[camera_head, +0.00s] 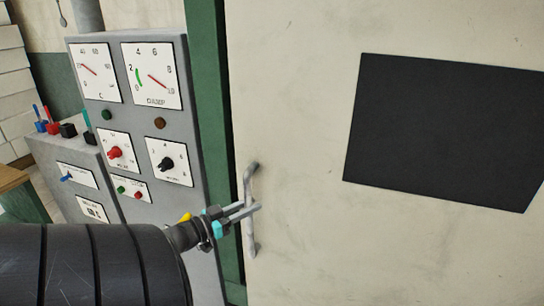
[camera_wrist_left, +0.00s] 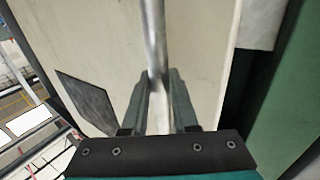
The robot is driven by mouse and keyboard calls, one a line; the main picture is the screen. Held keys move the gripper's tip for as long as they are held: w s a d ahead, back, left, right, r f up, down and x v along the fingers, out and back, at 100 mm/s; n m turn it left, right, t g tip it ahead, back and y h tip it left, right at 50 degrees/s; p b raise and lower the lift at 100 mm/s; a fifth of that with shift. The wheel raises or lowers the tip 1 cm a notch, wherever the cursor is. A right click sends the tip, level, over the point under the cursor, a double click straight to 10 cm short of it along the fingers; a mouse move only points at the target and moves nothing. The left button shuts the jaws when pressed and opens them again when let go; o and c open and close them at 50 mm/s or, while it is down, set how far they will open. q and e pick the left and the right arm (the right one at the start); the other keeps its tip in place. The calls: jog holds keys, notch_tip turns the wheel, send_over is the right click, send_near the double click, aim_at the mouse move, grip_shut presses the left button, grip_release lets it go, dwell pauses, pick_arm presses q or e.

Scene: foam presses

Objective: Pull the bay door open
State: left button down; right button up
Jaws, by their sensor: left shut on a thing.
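The bay door (camera_head: 300,100) is a cream panel with a black rectangle (camera_head: 445,130) on it. Its metal handle (camera_head: 250,235) is a vertical bar near the door's left edge. My left gripper (camera_head: 252,208) reaches in from the left and is shut on the handle at about its middle. In the left wrist view the handle bar (camera_wrist_left: 154,40) runs between the two fingers (camera_wrist_left: 157,85). The door surface (camera_wrist_left: 100,45) lies behind them. My right gripper is not in view.
A grey control panel (camera_head: 135,115) with dials and knobs stands just left of the green frame, close to my left arm. A lower console (camera_head: 75,170) with levers is further left. A wooden surface (camera_head: 12,180) shows at the far left.

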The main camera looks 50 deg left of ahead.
pick_arm(q)
jog(key=s+a+b, duration=0.2)
jog(key=s+a, duration=0.1)
jog(key=a, duration=0.2)
jog(key=shift+s+a, duration=0.3)
jog(key=shift+s, duration=0.05)
jog(key=c, duration=0.7)
grip_release()
